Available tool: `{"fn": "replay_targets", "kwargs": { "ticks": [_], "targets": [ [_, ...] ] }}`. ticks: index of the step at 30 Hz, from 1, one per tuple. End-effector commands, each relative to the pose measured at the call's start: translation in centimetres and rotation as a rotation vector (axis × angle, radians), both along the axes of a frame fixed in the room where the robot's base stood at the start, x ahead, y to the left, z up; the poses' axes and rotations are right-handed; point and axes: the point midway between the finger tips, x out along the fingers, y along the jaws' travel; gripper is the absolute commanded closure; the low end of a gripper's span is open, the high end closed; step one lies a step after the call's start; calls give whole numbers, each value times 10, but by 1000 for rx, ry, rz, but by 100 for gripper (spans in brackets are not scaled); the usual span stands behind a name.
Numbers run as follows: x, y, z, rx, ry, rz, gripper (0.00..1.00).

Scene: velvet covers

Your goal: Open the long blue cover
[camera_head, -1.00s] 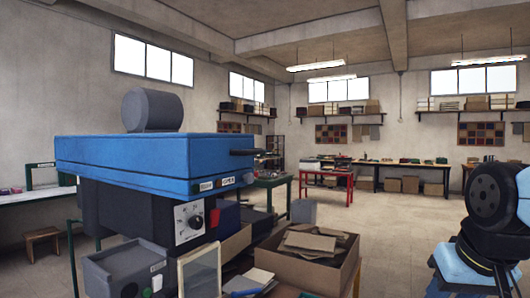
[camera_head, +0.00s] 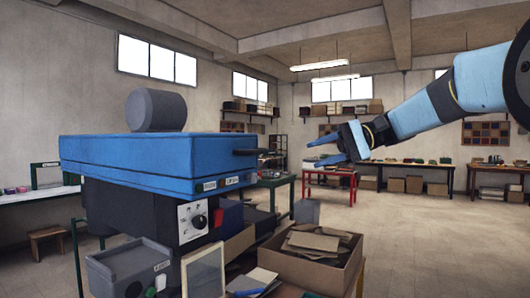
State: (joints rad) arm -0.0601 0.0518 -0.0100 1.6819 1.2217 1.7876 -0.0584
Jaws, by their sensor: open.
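The long blue cover (camera_head: 150,162) lies flat and closed on top of a dark machine body (camera_head: 140,215) at the left. A dark handle (camera_head: 252,152) sticks out from its right end. Depth across that gap is hard to judge.
A cardboard box (camera_head: 335,272) with flat pieces stands below, right of the machine. A grey box (camera_head: 128,268) and a framed panel (camera_head: 203,272) stand in front of the machine. A red table (camera_head: 331,173) is further back. The floor at the right is clear.

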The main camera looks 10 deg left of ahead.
Motion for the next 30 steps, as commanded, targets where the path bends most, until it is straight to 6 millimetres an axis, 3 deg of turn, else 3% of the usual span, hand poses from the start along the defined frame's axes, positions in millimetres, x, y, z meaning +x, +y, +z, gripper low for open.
{"fn": "replay_targets", "kwargs": {
  "ticks": [3, 9, 14, 30],
  "targets": [
    [18, 5, 13, 88, 18, 47, 60],
    [27, 10, 23, 151, 27, 81, 60],
    [21, 23, 22, 155, 27, 84, 60],
    [-15, 105, 7, 152, 27, 82, 60]
  ]
}}
